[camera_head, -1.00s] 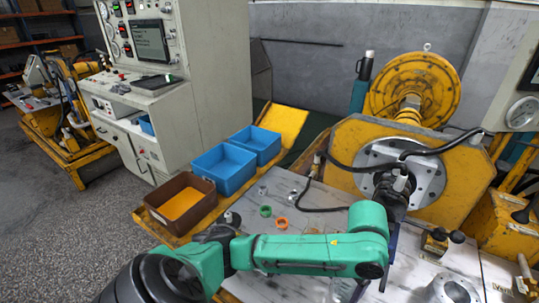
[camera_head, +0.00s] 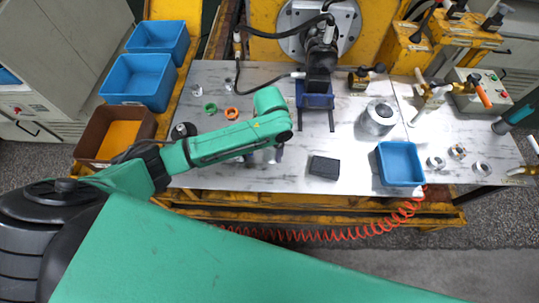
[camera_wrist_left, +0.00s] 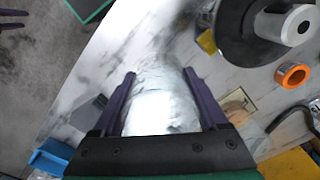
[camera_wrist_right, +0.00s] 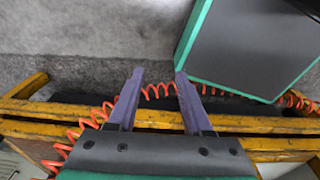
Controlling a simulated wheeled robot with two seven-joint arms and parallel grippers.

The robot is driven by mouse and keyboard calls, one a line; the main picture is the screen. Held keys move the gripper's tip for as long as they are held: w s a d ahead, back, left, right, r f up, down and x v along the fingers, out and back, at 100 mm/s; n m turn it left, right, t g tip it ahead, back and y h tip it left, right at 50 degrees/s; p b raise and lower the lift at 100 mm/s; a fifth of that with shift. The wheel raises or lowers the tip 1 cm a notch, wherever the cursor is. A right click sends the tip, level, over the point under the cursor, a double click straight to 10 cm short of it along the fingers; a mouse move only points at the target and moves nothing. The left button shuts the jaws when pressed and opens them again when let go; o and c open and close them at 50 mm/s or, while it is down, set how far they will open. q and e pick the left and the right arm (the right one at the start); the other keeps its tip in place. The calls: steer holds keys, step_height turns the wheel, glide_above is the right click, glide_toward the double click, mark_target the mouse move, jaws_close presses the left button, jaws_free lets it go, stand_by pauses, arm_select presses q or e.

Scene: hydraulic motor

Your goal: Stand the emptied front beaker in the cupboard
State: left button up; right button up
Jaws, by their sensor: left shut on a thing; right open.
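My left gripper (camera_wrist_left: 155,85) is shut on a clear, shiny glass vessel (camera_wrist_left: 160,105), seen between its fingers in the left wrist view; it looks like the beaker. In the head view the left gripper (camera_head: 264,155) is low over the marble table, mostly hidden under its own green arm. My right gripper (camera_wrist_right: 157,75) is open and empty, over the floor beyond the yellow frame. A pale cupboard (camera_head: 62,135) with a dark handle stands at the left of the head view; its inside is not visible.
Blue bins (camera_head: 135,80) and a brown bin (camera_head: 147,129) line the table's left edge. Green (camera_head: 210,108) and orange (camera_head: 231,113) rings, a black block (camera_head: 324,167), a metal cylinder (camera_head: 380,118) and a blue tray (camera_head: 400,182) are on the table. An orange coiled hose (camera_head: 330,235) hangs in front.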

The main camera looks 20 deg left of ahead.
mark_target(271, 157)
arm_select(q)
step_height(271, 157, down, 4)
steer(key=shift+d+f, duration=0.15)
steer(key=o, duration=1.4)
steer(key=shift+f, duration=0.1)
step_height(271, 157, up, 12)
steer(key=shift+r, duration=0.15)
